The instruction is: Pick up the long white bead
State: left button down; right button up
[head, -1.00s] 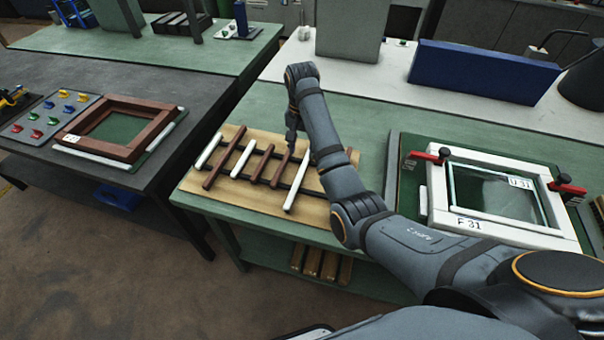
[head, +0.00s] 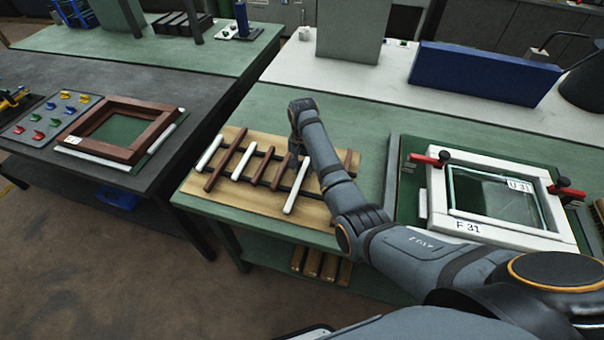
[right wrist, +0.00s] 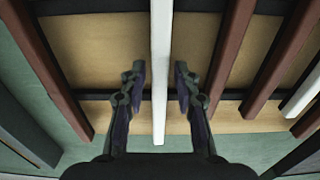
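The long white bead (head: 297,188) lies across dark rails on a wooden board (head: 262,203), between brown bars, on the green table. In the right wrist view the bead (right wrist: 160,45) runs down the middle of the picture. My right gripper (right wrist: 159,72) is open, with one finger on each side of the bead and a gap on both sides. Whether the tips are level with it is unclear. In the head view my right wrist is over the board and the fingers are mostly hidden. My left gripper is out of view.
Brown bars (head: 229,149) and shorter white beads (head: 209,152) lie close beside the bead. A white frame (head: 435,200) with red clamps stands to the right. A brown frame (head: 82,148) lies on the dark table to the left.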

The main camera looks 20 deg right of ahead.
grip_shut()
